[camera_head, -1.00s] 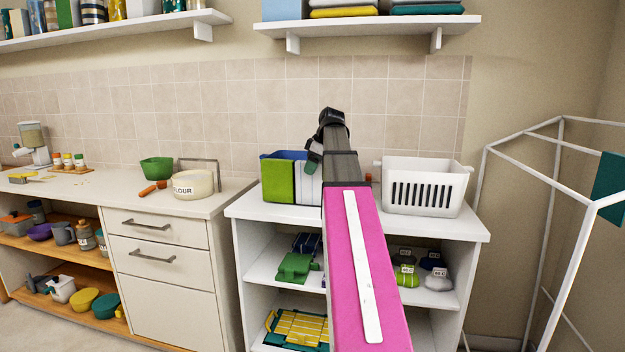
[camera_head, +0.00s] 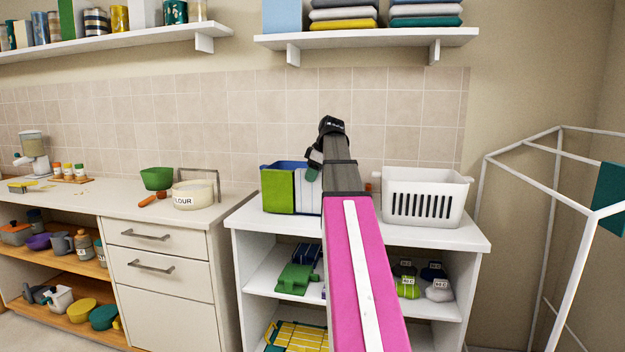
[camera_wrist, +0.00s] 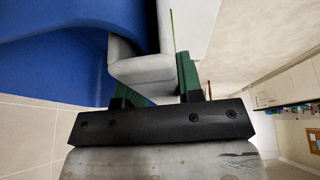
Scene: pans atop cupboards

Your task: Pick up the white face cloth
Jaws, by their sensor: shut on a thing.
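A pale grey-white folded cloth (camera_wrist: 147,70) shows in the wrist view between the green fingers of my gripper (camera_wrist: 158,82), which is shut on it. It lies close against a smooth blue surface (camera_wrist: 60,55). In the head view my gripper (camera_head: 313,168) is at the top right part of a blue bin (camera_head: 283,166), partly hidden by my own arm. A green cloth (camera_head: 278,192) and a white striped cloth (camera_head: 308,200) show at the bin's front. Whether the striped one is the held cloth, I cannot tell.
A white slotted basket (camera_head: 425,195) stands right of my arm on the white shelf unit (camera_head: 455,237). Folded cloths (camera_head: 343,14) lie on the wall shelf above. A flour tub (camera_head: 195,195) and green bowl (camera_head: 156,178) stand on the left counter. A white frame (camera_head: 530,220) stands at right.

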